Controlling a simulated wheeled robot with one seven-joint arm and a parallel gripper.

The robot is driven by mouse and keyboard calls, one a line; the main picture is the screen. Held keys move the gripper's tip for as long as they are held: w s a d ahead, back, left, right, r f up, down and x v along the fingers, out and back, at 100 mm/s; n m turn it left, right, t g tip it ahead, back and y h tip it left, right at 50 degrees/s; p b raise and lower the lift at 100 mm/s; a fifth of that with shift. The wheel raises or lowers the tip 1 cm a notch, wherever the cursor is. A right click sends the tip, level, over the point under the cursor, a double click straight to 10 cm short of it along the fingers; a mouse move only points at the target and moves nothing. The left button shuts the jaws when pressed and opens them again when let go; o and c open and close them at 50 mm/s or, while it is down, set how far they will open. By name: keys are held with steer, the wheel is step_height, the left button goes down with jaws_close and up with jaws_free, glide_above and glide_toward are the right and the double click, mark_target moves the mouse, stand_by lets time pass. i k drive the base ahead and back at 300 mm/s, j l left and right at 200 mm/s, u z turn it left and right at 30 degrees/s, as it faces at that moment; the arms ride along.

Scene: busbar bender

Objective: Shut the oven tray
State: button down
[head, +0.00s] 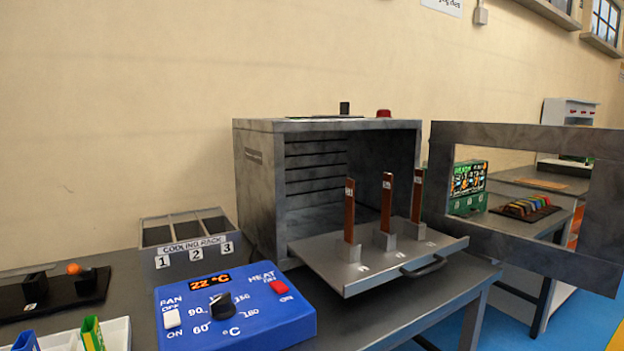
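The oven (258,190) is a grey metal box on the table, its front open. Its framed door (440,185) is swung open to the right. The oven tray (325,270) is pulled out of the front, with a dark handle (424,266) on its front edge. Three copper-brown bars stand upright in small grey holders on the tray: a left one (349,212), a middle one (386,203) and a right one (417,195). My gripper is not in view.
A blue control box (250,325) reading 22 °C stands in front of the oven, near the tray's left side. A cooling rack (180,262) with numbered slots is left of the oven. Another bench (525,195) shows through the door frame. Blue floor lies at lower right.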

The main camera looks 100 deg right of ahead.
mark_target(376, 256)
steer(key=k+l, duration=0.3)
steer(key=k, duration=0.25)
steer(key=k+z, duration=0.1)
steer(key=z, duration=0.35)
steer(key=l+z, duration=0.1)
steer(key=z, duration=0.35)
steer(key=k+l+z, duration=0.1)
steer(key=z, duration=0.4)
